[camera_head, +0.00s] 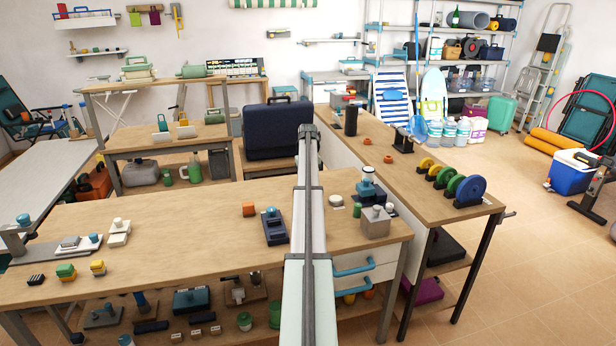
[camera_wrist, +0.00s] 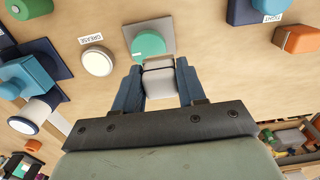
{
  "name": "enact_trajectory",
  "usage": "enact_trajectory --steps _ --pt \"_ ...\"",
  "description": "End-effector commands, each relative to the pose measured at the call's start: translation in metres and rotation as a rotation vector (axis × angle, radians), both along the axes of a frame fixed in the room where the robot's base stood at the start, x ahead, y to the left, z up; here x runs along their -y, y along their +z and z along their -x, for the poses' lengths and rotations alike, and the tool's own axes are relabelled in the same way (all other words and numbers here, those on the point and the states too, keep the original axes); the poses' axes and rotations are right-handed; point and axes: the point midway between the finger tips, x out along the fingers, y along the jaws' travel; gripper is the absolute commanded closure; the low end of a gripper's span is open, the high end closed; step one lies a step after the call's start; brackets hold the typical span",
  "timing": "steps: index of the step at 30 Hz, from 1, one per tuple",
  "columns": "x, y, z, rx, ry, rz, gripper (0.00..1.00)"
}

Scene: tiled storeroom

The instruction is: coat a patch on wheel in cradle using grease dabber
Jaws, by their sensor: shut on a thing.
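In the wrist view my gripper (camera_wrist: 161,84) has its blue fingers shut on a light grey block-like tool (camera_wrist: 160,84), which I take for the grease dabber. Its far end overlaps the near edge of a round teal piece (camera_wrist: 149,44) on a square grey plate (camera_wrist: 162,22), seemingly the wheel in its cradle. I cannot tell whether they touch. A round white pad (camera_wrist: 97,62) beside a GREASE label (camera_wrist: 91,38) lies left of them; a white disc (camera_head: 336,200) in the head view seems to be the same pad. In the head view my arm hides the wheel and gripper.
A blue device (camera_wrist: 28,73) stands left in the wrist view. An orange block (camera_wrist: 298,39) and a navy fixture (camera_wrist: 258,9) are on the right. A grey box (camera_head: 376,223) stands near the bench's right end. The bench top (camera_head: 190,225) left of the orange block is mostly bare.

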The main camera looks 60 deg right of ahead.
Motion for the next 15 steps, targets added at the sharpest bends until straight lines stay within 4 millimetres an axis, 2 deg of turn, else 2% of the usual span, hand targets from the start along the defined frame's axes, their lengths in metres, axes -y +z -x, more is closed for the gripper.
enact_trajectory --steps 10,12,13,14,15 --pt "0.000 -0.032 0.000 -0.001 0.000 -0.001 0.84" --pt "-0.001 -0.047 0.000 -0.001 -0.001 -0.002 0.84" --pt "0.004 -0.041 0.003 0.000 -0.002 0.000 0.84" --pt "0.006 -0.042 0.005 0.000 -0.002 0.000 0.88" --pt "0.009 -0.045 0.008 -0.001 -0.003 -0.001 0.88"
